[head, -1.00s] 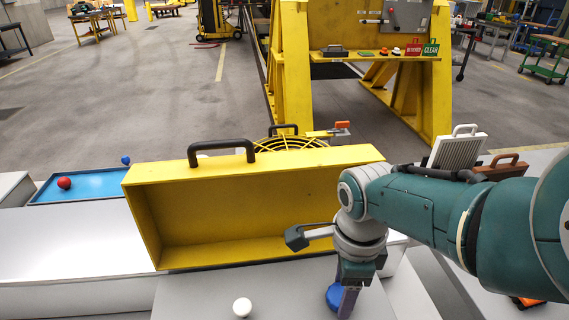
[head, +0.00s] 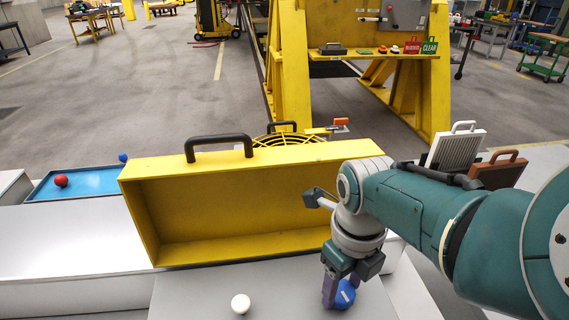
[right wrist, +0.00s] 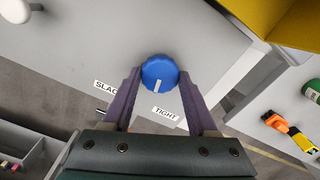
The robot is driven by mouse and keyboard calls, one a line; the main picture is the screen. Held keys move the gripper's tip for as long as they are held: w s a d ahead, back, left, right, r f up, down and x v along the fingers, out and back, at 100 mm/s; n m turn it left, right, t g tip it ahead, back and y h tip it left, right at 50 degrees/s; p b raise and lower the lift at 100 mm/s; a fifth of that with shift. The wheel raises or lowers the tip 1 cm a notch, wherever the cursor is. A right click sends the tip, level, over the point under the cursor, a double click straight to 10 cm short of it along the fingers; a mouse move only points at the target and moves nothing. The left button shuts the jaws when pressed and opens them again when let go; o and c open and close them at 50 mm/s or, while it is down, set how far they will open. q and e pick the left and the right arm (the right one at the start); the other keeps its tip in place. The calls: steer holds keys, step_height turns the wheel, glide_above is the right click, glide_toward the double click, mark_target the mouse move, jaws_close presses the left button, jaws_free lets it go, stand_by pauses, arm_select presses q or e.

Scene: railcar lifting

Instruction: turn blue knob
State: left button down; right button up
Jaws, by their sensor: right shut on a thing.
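The blue knob (head: 346,294) is on the grey panel (head: 265,290) in front of the yellow open box. In the right wrist view, the knob (right wrist: 158,70) sits between the tips of my purple fingers. Its white mark points toward the TIGHT label (right wrist: 166,113), with the SLACK label (right wrist: 106,90) farther left. My right gripper (head: 336,292) reaches down to the panel and is shut on the knob. One finger hides part of the knob in the head view. My left gripper is not in view.
A yellow box (head: 240,162) with a black handle stands right behind the panel, close to my right wrist. A white round knob (head: 240,305) is left on the panel. A blue tray (head: 95,186) with a red ball lies far left.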

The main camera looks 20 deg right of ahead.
mark_target(341, 291)
steer(key=shift+m, duration=1.2)
steer(key=o, duration=1.4)
step_height(341, 291, up, 10)
steer(key=p, duration=0.3)
steer(key=shift+p, duration=0.35)
